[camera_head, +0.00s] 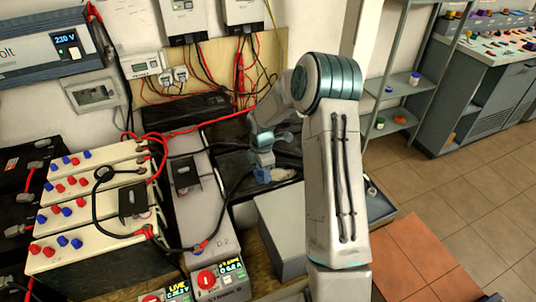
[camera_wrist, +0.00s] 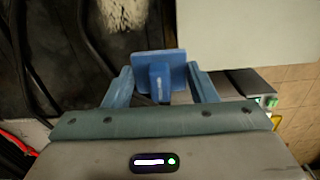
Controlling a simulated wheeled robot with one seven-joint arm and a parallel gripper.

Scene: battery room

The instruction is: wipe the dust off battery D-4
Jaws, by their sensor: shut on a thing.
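My gripper (camera_head: 263,162) is above a dark, black-topped surface (camera_head: 229,158) in the middle of the head view. The wrist view shows its blue fingers shut on a blue tool (camera_wrist: 178,68) with a short handle and a flat plate. A whitish dust patch (camera_wrist: 124,13) lies on the black surface ahead of the tool in the wrist view. I cannot tell whether the tool touches the surface. I can read no D-4 label. One grey unit (camera_head: 204,215) near the front is marked D 2. My arm hides part of the area to the right.
Cream batteries (camera_head: 85,238) with red and blue terminals stand at left. Black cables (camera_head: 237,188) loop close to my gripper. A grey box (camera_head: 283,232) stands just in front. A shelf (camera_head: 398,85) and a control console (camera_head: 465,100) stand at right, with open tiled floor.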

